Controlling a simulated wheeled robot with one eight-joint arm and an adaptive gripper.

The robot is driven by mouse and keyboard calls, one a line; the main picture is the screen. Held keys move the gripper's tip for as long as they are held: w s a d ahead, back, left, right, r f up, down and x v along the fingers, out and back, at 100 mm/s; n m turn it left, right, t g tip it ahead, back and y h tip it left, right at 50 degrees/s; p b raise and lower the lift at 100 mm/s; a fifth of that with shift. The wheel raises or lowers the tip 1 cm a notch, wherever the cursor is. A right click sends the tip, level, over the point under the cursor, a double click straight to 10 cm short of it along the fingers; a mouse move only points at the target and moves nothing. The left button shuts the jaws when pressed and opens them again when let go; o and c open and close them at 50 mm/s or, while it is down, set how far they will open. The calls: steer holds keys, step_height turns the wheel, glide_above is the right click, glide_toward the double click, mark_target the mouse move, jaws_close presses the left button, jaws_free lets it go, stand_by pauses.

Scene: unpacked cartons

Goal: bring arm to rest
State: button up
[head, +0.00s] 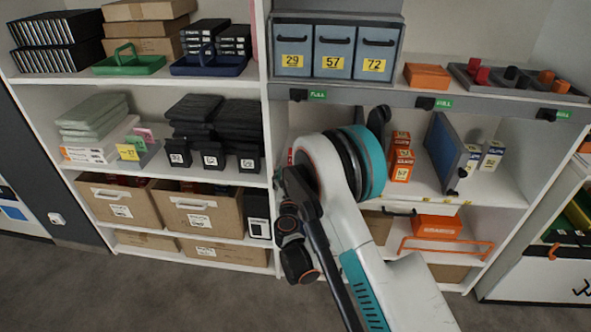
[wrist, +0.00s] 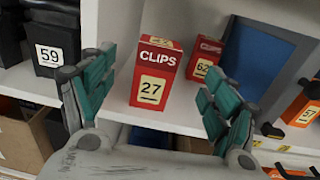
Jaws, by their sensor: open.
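My arm (head: 350,190) reaches forward toward the shelf unit in the head view, and its own links hide my gripper there. In the wrist view my gripper (wrist: 155,108) is open, its two teal-padded fingers spread wide. A red clips box marked 27 (wrist: 153,75) stands upright on the shelf (wrist: 150,114) beyond and between the fingers. I see no contact between the fingers and the box.
A second red clips box marked 62 (wrist: 207,58) and a blue panel (wrist: 265,55) stand to the right. A black bin marked 59 (wrist: 52,45) is at the left. In the head view, orange boxes (head: 402,165) stand right of my arm. Grey floor (head: 180,300) lies clear in front.

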steer(key=d+r+m+g+h, duration=0.2)
steer(key=d+r+m+h, duration=0.1)
steer(key=d+r+m, duration=0.75)
steer(key=s+d+r+m+g+h, duration=0.1)
steer(key=s+d+r+m+g, duration=0.3)
steer(key=s+d+r+m, duration=0.65)
steer(key=s+d+r+m+g, duration=0.2)
steer(key=s+d+m, duration=0.2)
steer(key=s, duration=0.3)
steer(key=s+d+r+m+g, duration=0.1)
steer(key=s+d+m, duration=0.2)
steer(key=s, duration=0.4)
steer(key=s+f+m+g+y, duration=0.1)
steer(key=s+m, duration=0.3)
steer(key=s, duration=0.4)
steer(key=s+a+f+m+g+y, duration=0.1)
steer(key=s+f+m+y, duration=0.1)
steer(key=s, duration=0.7)
steer(key=shift+s+f+m+y, duration=0.25)
steer(key=shift+m+y, duration=0.25)
steer(key=shift+m, duration=0.5)
